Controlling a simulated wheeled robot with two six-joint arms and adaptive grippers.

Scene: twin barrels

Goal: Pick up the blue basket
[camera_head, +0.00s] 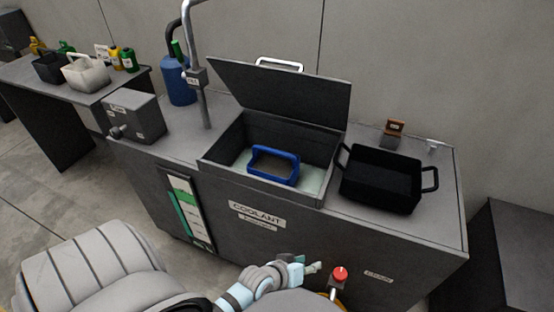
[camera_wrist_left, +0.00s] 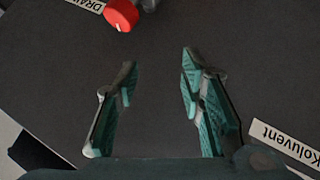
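The blue basket (camera_head: 274,178) sits inside the open coolant tank (camera_head: 225,150) on the counter, with its arched blue handle showing. Its lower part is hidden, apparently in the pale liquid. My left gripper (camera_head: 312,267) is in front of the counter, lower than the basket and apart from it, beside a red knob. The left wrist view shows the left gripper (camera_wrist_left: 157,68) open and empty, its two teal-padded fingers spread before the dark counter front. The basket does not show in that view. My right gripper is in neither view.
The tank's lid (camera_head: 285,95) stands raised behind it. A black two-handled tray (camera_head: 382,180) stands to the right. A tall metal pipe (camera_head: 202,100) rises at left. The red knob (camera_head: 340,273) sticks out near the left gripper and also shows in the wrist view (camera_wrist_left: 121,14).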

